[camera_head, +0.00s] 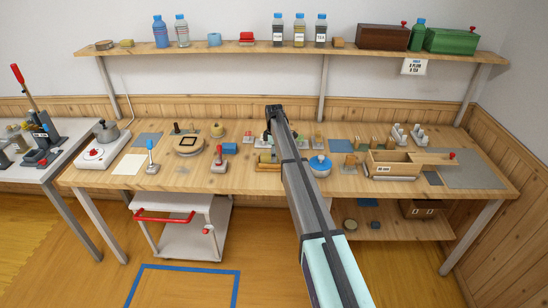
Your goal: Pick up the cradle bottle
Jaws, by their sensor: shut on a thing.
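My arm reaches up from the bottom of the head view across the middle of the bench. My gripper (276,112) is at its dark far end, above the back of the bench. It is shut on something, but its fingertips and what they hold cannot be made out. A low wooden cradle-like holder (266,167) stands on the bench just left of the arm, with a small yellowish piece (265,158) at it. I cannot tell whether this piece is the cradle bottle. The arm hides part of this area.
A blue-lidded pot (320,166) stands close right of the arm. A wooden box (391,164) is farther right. Left are a red-handled tool (219,158), a round wooden stand (188,146) and a kettle (107,132). Several bottles stand on the wall shelf (350,49).

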